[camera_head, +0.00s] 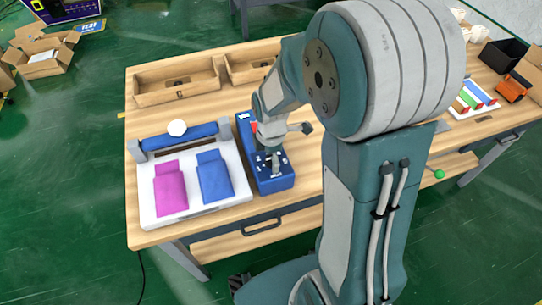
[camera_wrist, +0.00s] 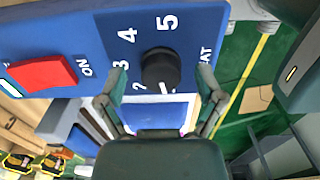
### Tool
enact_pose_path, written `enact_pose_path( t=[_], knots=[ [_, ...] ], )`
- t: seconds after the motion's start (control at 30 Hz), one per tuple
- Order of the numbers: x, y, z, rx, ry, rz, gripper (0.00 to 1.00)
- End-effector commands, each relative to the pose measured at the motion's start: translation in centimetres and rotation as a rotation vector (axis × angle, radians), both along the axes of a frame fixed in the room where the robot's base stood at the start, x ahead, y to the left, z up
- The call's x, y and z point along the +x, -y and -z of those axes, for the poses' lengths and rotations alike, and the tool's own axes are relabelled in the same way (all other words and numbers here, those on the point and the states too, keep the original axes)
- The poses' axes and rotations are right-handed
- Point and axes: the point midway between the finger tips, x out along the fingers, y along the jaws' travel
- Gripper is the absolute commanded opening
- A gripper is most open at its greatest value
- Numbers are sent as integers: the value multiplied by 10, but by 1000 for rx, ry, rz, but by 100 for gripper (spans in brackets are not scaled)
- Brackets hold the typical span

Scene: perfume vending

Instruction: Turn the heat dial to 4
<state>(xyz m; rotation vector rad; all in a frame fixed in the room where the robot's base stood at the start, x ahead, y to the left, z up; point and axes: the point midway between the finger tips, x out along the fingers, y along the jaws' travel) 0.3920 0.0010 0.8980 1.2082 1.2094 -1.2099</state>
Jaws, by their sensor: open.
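The heat dial (camera_wrist: 160,68) is a round black knob on the blue control box (camera_wrist: 100,30), with the numbers 2, 3, 4 and 5 around it in the wrist view. I cannot tell which number it points to. My gripper (camera_wrist: 163,78) is open, with one finger on each side of the dial in the picture. Contact between the fingers and the knob is not clear. In the head view the blue box (camera_head: 284,184) stands on the table, my gripper (camera_head: 273,168) is above its front part, and the dial is mostly hidden.
A red switch (camera_wrist: 42,73) marked ON is beside the dial. A white press (camera_head: 215,207) with magenta and blue pouches stands left of the box on the wooden table (camera_head: 150,112). Wooden trays (camera_head: 178,82) are at the back. Some table is clear right of the box.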

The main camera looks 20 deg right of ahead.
Motion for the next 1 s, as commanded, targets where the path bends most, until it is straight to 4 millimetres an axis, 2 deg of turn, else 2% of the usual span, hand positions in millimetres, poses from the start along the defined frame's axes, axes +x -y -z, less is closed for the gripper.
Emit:
enact_pose_path(
  t=[0.03, 0.07, 0.1, 0.17, 0.2, 0.23, 0.67, 1.0],
  knots=[
    [0, 0, 0, 0, 0, 0, 87],
    [0, 0, 0, 0, 0, 0, 73],
    [0, 0, 0, 0, 0, 0, 55],
    [0, 0, 0, 0, 0, 0, 29],
    [0, 0, 0, 0, 1, 0, 11],
    [0, 0, 0, 0, 1, 0, 4],
    [0, 0, 0, 0, 1, 45, 4],
    [0, 0, 0, 0, 0, 276, 4]
  ],
)
